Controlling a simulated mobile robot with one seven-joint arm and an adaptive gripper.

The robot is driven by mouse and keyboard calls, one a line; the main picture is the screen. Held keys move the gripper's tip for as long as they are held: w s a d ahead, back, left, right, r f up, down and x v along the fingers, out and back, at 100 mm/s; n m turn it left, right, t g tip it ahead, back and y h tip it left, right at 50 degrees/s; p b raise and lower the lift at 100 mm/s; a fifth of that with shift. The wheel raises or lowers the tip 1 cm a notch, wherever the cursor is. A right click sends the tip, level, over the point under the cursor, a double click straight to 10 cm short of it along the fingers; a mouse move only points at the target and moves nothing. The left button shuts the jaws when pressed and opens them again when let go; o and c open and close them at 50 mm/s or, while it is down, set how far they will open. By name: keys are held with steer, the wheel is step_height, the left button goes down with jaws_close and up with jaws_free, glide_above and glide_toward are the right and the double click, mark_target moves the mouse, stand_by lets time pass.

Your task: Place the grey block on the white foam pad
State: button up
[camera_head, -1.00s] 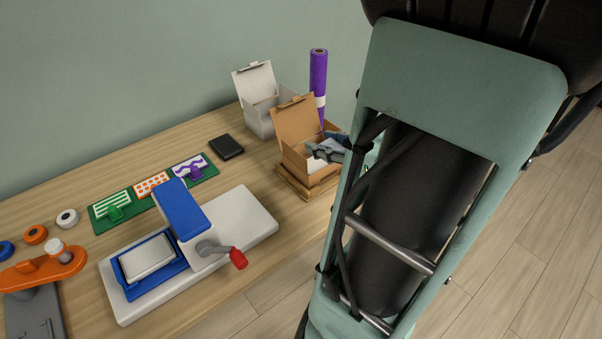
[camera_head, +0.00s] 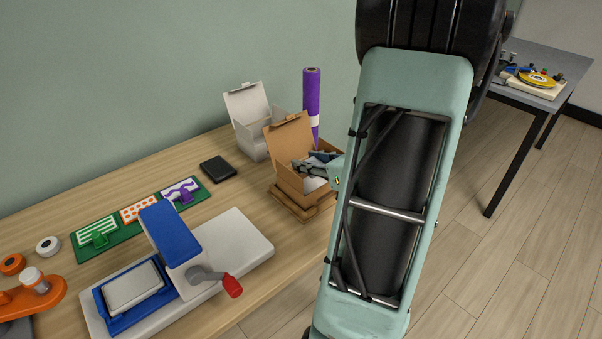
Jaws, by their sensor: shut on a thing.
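My gripper (camera_head: 318,160) shows only in part, as grey-blue fingers low over the open cardboard box (camera_head: 291,181), left of my arm. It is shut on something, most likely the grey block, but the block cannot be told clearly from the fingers. A small white patch (camera_head: 314,184) shows inside the box below the fingers; it may be the white foam pad. Box wall, fingers and arm hide most of the inside. I cannot tell whether the held thing touches the white patch.
A white open box (camera_head: 249,137) and an upright purple roll (camera_head: 311,100) stand behind the cardboard box. A black slab (camera_head: 218,168), a green board (camera_head: 110,241) and a blue-and-white press (camera_head: 238,251) lie to the left. A grey table (camera_head: 531,97) stands far right.

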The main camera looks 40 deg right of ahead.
mark_target(307, 180)
steer(key=shift+w+d+f, duration=0.2)
steer(key=shift+w+f, duration=0.35)
steer(key=shift+f, duration=0.2)
steer(key=shift+w+f+b, duration=0.2)
steer(key=shift+f+b, duration=0.4)
steer(key=shift+f, duration=1.1)
steer(key=shift+f, duration=0.15)
steer(key=o, duration=1.2)
steer(key=shift+c, duration=0.2)
